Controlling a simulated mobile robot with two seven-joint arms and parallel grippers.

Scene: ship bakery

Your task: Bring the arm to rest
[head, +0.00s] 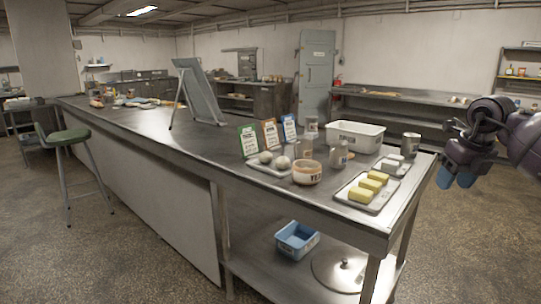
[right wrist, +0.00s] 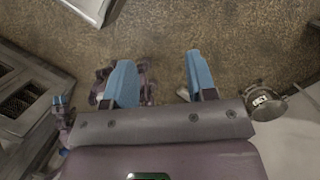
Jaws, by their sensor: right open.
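My right gripper (head: 456,178) is in the air off the right end of the long metal table (head: 130,122). It has blue fingertips and does not touch the table. In the right wrist view its two blue fingers (right wrist: 161,80) stand apart with nothing between them, over the speckled floor.
On the table's near end are a tray with yellow blocks (head: 369,190), a white bin (head: 355,136), a bowl (head: 307,172), a can (head: 410,144) and several upright cards (head: 270,134). A blue bin (head: 297,240) and round lid (head: 340,270) lie below. Floor at right is clear.

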